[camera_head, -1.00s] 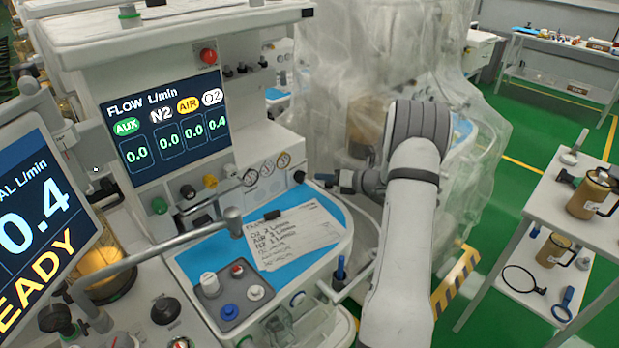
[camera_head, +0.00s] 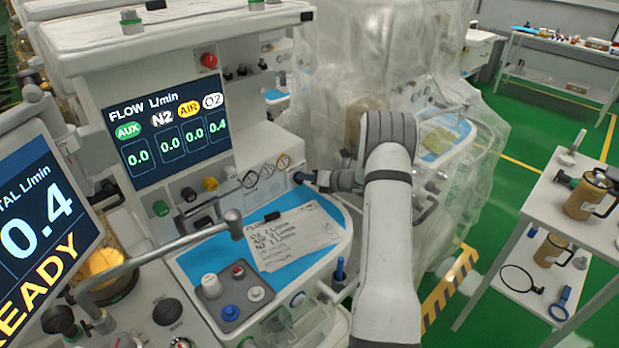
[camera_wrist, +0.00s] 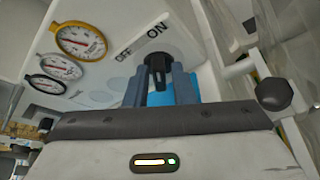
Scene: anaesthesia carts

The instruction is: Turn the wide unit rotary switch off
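The rotary switch is a black knob (camera_wrist: 158,68) on the white side panel of the wide unit, beside the printed words OFF and ON. Its upper end lies below the word ON, with OFF to its left. My gripper (camera_wrist: 160,80) has its two blue fingers on either side of the knob, with a gap between them. I cannot tell whether either finger touches it. In the head view my gripper (camera_head: 308,178) reaches left to the panel's right end, and the switch is mostly hidden there by the fingertips.
Three round gauges (camera_wrist: 80,41) sit left of the switch. A paper note (camera_head: 292,236) lies on the blue work surface below. A plastic-draped unit (camera_head: 405,70) stands close behind my arm. A white shelf cart (camera_head: 570,205) is at the right.

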